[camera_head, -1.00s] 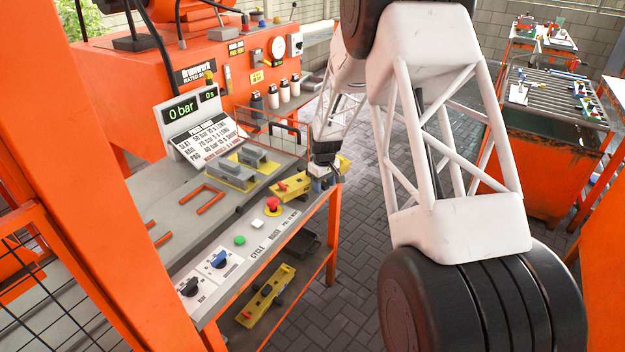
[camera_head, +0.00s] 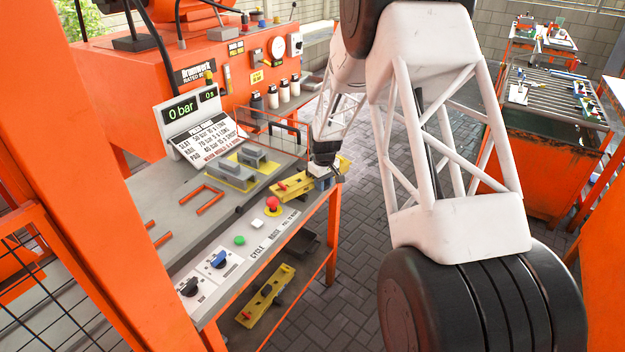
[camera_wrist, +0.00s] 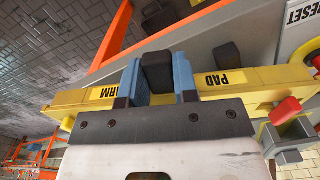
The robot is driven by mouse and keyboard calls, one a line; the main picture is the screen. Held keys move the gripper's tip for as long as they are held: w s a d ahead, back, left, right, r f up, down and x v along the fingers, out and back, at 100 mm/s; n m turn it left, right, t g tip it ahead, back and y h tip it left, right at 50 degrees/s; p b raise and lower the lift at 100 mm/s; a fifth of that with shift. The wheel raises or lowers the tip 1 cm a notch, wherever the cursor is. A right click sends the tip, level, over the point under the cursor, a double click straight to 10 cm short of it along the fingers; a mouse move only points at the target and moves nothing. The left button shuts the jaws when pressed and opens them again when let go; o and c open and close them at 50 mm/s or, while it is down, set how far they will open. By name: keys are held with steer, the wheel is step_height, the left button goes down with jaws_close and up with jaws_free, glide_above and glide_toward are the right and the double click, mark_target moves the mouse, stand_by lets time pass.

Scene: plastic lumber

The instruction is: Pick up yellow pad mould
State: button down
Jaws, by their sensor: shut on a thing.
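The yellow pad mould (camera_head: 292,187) is a long yellow bar at the right end of the press bench, near the red mushroom button. In the wrist view the mould (camera_wrist: 262,76) carries the label PAD and a second, partly covered label ending in ARM. My gripper (camera_head: 326,181) is over its middle. In the wrist view my gripper (camera_wrist: 158,72) has its blue fingers on both sides of the mould's black grip block, shut on it. The mould's middle is hidden behind the gripper. I cannot tell whether it is clear of the bench.
The bench (camera_head: 180,255) has a red button (camera_head: 272,204), a green button (camera_head: 239,240) and knobs along its front. A yellow-based mould (camera_head: 240,170) sits further back. Another yellow mould (camera_head: 265,296) lies on the lower shelf near a black tray (camera_head: 302,245). Paved floor lies to the right.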

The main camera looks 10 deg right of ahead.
steer(key=shift+r, duration=0.2)
steer(key=shift+r, duration=1.6)
steer(key=shift+s+r, duration=0.1)
steer(key=shift+s, duration=0.15)
steer(key=s+a+r, duration=0.1)
steer(key=s, duration=1.4)
steer(key=shift+s+r, duration=0.2)
steer(key=shift+a, duration=0.1)
